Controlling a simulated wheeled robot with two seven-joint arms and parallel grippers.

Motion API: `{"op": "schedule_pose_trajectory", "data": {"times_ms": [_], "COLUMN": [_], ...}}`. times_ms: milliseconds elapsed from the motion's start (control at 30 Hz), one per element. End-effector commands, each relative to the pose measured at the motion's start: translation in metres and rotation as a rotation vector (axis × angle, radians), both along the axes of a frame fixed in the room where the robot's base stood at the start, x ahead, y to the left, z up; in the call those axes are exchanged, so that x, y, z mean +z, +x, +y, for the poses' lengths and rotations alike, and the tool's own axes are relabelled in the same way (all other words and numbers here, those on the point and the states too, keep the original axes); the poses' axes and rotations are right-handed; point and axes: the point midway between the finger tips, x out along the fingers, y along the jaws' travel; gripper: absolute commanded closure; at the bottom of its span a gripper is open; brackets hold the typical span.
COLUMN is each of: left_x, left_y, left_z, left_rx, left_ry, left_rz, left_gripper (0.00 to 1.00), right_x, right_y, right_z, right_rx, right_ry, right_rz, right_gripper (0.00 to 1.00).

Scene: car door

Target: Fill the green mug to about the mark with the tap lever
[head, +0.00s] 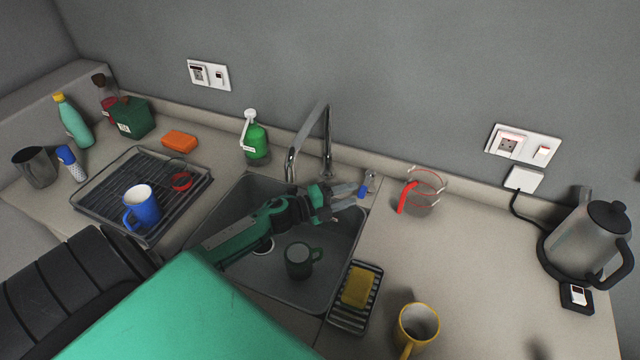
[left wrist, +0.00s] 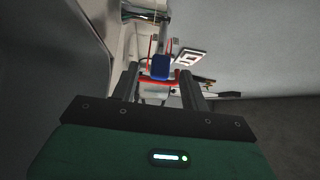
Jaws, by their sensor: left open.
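The dark green mug (head: 298,262) stands upright in the sink (head: 330,288), to the right of the drain. The chrome tap (head: 327,125) arches up behind the sink; no water stream shows. The small tap lever (head: 369,181) with a blue end (head: 362,191) is at the sink's back right corner. My left gripper (head: 346,194) reaches across above the sink, open, with its fingertips close to the blue end. In the left wrist view the blue end (left wrist: 160,67) shows between the two open fingers, near their tips; contact cannot be told. My right gripper is out of view.
A glass jug with red trim (head: 424,188) stands just right of the lever. A sponge (head: 359,287) on a rack and a yellow mug (head: 417,330) are right of the sink. A drying rack with a blue mug (head: 139,207) is left; a kettle (head: 592,240) is far right.

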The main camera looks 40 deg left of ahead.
Motion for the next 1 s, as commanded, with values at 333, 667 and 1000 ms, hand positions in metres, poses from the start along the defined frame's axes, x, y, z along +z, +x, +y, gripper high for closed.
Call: {"op": "schedule_pose_trajectory", "data": {"times_ms": [333,667,1000], "left_x": [-0.004,-0.001,0.000], "left_y": [-0.052,-0.077,-0.079], "left_z": [0.031,0.047,0.048], "left_rx": [0.000,-0.001,-0.001], "left_ry": [0.001,0.001,0.000], "left_rz": [0.003,0.001,0.000], "left_gripper": [0.55,0.55,0.55], "right_x": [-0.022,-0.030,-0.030], "right_y": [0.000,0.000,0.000], "right_z": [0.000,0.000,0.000], "right_rx": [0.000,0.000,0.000], "right_ry": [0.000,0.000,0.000], "right_rz": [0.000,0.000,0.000], "right_gripper": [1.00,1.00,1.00]}}
